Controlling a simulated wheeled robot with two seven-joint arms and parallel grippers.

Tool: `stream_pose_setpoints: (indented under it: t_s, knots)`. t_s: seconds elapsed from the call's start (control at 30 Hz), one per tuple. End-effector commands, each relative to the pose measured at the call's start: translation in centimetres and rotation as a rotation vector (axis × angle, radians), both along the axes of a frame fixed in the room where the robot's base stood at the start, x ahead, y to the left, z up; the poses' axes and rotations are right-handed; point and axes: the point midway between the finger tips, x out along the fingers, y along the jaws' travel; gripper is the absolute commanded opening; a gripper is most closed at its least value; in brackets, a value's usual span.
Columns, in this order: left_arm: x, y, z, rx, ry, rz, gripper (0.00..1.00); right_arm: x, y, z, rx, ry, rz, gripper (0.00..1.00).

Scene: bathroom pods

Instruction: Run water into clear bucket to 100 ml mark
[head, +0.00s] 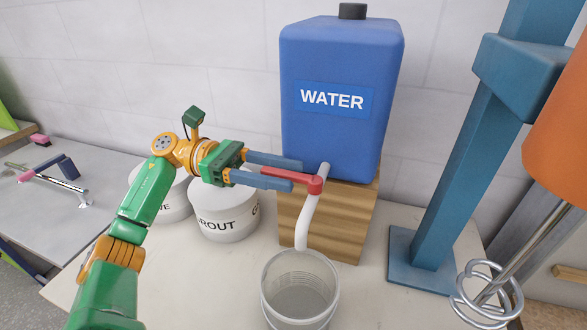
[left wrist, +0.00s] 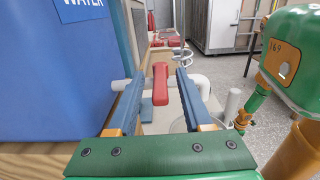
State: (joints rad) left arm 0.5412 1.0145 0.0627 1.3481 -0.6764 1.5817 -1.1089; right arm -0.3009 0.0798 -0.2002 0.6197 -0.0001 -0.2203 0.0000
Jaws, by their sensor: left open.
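The clear bucket (head: 268,296) stands upright on the table under the white spout (head: 306,222). Faint lines show on its wall; I cannot read the 100 ml mark or make out water in it. The blue water tank (head: 340,135) rests on a wooden block (head: 350,222). Its red tap lever (head: 316,186) points left from the top of the spout. My left gripper (head: 298,175) is open, with its blue fingers on either side of the lever's free end. In the left wrist view the red lever (left wrist: 160,84) lies between the open fingers (left wrist: 160,78). Contact is unclear.
A white grout tub (head: 222,222) and another white tub (head: 172,205) stand left of the wooden block. A blue post (head: 440,165) rises at the right. An orange mixer with a metal whisk (head: 487,292) is at the right edge. Bare table lies left of the bucket.

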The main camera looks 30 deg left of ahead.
Motion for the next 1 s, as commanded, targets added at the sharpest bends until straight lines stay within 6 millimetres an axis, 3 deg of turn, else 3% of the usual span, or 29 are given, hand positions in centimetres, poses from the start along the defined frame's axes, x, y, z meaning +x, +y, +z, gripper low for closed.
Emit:
stream_pose_setpoints:
  t_s: [0.03, 0.13, 0.4, 0.6, 1.0]
  knots:
    - [0.2, -0.8, 0.5, 0.001, 0.002, -0.003, 0.50, 0.0, 0.0, 1.0, 0.000, 0.000, 0.000, 0.50]
    - [0.4, -1.8, 0.3, 0.001, 0.002, -0.002, 0.50, 0.0, 0.0, 1.4, 0.000, 0.000, 0.000, 0.50]
    - [0.6, -2.1, 0.0, 0.001, 0.001, 0.001, 0.50, 0.0, 0.0, 1.3, -0.001, 0.000, 0.000, 0.50]
    - [0.5, -2.1, 0.0, 0.001, 0.000, 0.001, 0.00, 0.0, 0.0, 1.2, -0.001, -0.001, 0.000, 0.50]
    - [0.6, -2.1, 0.0, 0.001, 0.000, 0.001, 0.00, 0.1, 0.0, 1.3, -0.001, -0.001, 0.000, 0.50]
